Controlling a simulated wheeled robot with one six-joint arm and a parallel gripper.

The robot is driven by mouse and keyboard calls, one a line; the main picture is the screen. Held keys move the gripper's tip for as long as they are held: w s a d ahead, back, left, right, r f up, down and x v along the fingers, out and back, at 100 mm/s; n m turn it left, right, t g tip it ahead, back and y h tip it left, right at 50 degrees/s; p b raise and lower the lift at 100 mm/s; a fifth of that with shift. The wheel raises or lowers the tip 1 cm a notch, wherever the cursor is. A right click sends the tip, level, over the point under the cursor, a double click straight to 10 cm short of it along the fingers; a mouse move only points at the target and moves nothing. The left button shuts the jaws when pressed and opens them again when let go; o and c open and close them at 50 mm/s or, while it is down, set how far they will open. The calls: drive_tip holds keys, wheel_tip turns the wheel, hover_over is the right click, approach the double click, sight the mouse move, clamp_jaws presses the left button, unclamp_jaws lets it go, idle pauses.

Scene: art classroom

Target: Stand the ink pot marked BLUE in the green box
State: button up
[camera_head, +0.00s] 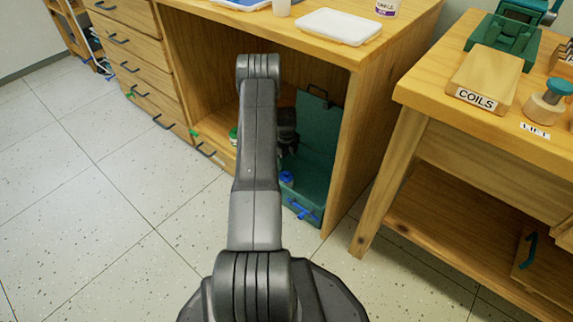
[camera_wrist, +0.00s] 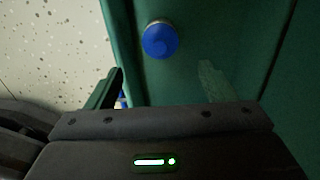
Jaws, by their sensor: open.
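The green box (camera_head: 312,177) stands on the cabinet's low shelf with its lid (camera_head: 318,115) raised at the back. A blue-capped pot (camera_head: 286,178) is inside the box; its cap also shows from above in the wrist view (camera_wrist: 160,39). It appears upright, and its label is hidden from both views. My gripper (camera_wrist: 162,70) is open, with the pot just beyond its fingertips and apart from them. In the head view my arm hides part of the box, and the gripper is only partly visible in the shade.
A green-capped pot (camera_head: 233,135) is on the cabinet shelf left of my arm. The cabinet's side panel (camera_head: 345,150) stands close right of the box. A white tray (camera_head: 338,27) and a labelled jar (camera_head: 387,8) are on top. The tiled floor (camera_head: 80,210) at left is clear.

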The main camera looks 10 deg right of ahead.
wheel_tip(320, 180, up, 5)
drive_tip(key=shift+f+p, duration=0.15)
drive_tip(key=shift+p, duration=0.35)
idle(0.8)
